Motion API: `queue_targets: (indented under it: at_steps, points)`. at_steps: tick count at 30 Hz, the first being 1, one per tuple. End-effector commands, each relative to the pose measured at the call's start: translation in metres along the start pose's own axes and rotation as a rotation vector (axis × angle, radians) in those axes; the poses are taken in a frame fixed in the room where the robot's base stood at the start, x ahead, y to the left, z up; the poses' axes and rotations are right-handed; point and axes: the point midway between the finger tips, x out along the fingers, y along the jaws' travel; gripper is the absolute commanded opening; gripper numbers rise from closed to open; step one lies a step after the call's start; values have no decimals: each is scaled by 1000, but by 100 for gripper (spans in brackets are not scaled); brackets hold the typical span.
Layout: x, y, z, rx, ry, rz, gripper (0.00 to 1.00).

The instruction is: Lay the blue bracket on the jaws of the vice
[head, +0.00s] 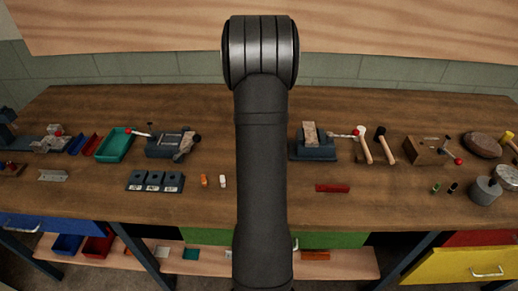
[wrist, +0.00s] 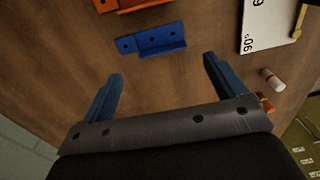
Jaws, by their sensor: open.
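The blue bracket (wrist: 150,41) lies on the wooden bench in the wrist view. It is a small angled strip with holes. My gripper (wrist: 164,68) is open and empty, its two blue fingers apart, with the bracket beyond the fingertips. In the head view my arm covers the middle of the bench and hides the gripper; I cannot make out this bracket there. A dark blue-grey vice-like fixture (head: 312,148) with a pale block on it stands right of my arm. Another dark fixture (head: 168,145) stands left of it. I cannot tell which is the task's vice.
An orange-red bracket (wrist: 130,4) lies near the blue one. A white-and-red cylinder (wrist: 271,79) and a white panel (wrist: 262,25) are to the right. The head view shows a green tray (head: 115,146), dark blocks (head: 155,181), a red bar (head: 332,188) and mallets (head: 364,147).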

Motion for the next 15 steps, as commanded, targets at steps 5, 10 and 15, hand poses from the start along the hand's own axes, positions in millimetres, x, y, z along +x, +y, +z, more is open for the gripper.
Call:
queue_targets:
  at_steps: [5, 10, 15]
  points:
    - [13, -1, 0, 0, 0, -1, 89]
    - [40, -4, 0, 1, -1, -2, 89]
    - [54, -4, 0, 1, -1, 2, 89]
